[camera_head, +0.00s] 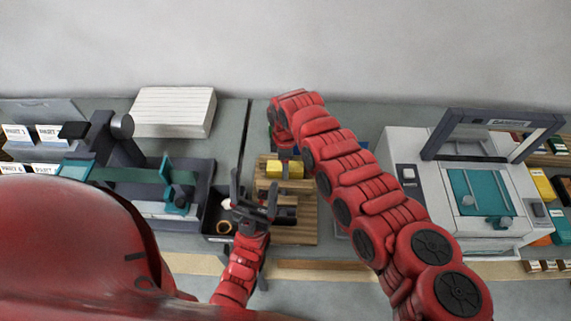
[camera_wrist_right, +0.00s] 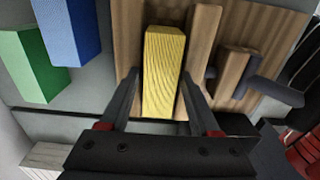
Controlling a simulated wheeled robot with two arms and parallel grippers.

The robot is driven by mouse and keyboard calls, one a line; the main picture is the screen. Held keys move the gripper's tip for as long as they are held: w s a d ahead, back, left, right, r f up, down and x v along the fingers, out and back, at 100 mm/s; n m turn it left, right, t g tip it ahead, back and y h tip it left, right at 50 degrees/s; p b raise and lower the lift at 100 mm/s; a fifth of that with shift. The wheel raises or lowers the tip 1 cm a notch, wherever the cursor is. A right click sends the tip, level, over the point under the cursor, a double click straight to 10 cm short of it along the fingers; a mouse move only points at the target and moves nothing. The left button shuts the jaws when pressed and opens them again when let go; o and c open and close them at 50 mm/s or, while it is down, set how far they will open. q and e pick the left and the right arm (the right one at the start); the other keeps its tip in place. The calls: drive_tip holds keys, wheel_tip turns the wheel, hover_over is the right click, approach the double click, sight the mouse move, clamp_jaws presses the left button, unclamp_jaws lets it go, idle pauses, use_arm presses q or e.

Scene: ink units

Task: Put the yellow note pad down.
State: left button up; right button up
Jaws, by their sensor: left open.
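The yellow note pad (camera_head: 285,170) is a small yellow block at the wooden rack in the middle of the head view. In the right wrist view the yellow note pad (camera_wrist_right: 163,75) lies between the two dark fingers of my right gripper (camera_wrist_right: 161,72). The fingertips are close to its two sides; I cannot tell whether they touch it. In the head view my right arm comes down over the pad and hides part of it. My left gripper (camera_head: 255,202) is open and empty, left of and nearer than the pad, above the dark tray's edge.
The wooden rack (camera_head: 302,212) has upright slats, seen beside the pad in the wrist view. Blue (camera_wrist_right: 70,30) and green (camera_wrist_right: 28,65) blocks stand left of it there. A dark tray (camera_head: 222,240) holds a ring. Machines stand left (camera_head: 205,185) and right (camera_head: 420,165); a paper stack (camera_head: 172,110) lies behind.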

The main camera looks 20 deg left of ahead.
drive_tip(key=shift+o, duration=0.8)
drive_tip(key=shift+s+a, duration=0.1)
drive_tip(key=shift+r, duration=0.1)
drive_tip(key=shift+r, duration=0.15)
wheel_tip(320, 180, up, 12)
drive_tip(key=p, duration=0.6)
